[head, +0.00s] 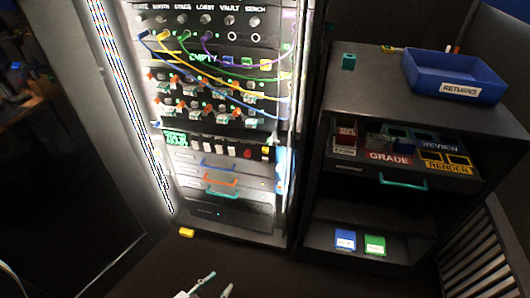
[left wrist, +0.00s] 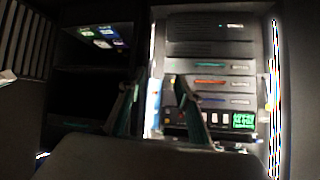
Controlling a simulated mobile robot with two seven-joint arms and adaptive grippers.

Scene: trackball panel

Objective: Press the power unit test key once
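I cannot read which one is the test key. In the left wrist view, which is upside down, the green display (left wrist: 243,121) shows beyond one finger. My left gripper (head: 218,283) is at the bottom of the head view, below and apart from the rack. Its fingers are spread and empty (left wrist: 160,95). My right gripper is out of view.
Drawers with blue, orange and teal (head: 222,193) handles sit below the power unit. Looped cables (head: 235,75) hang above. A yellow block (head: 186,233) lies at the rack's foot. A shelf unit with a blue returns bin (head: 455,80) stands right.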

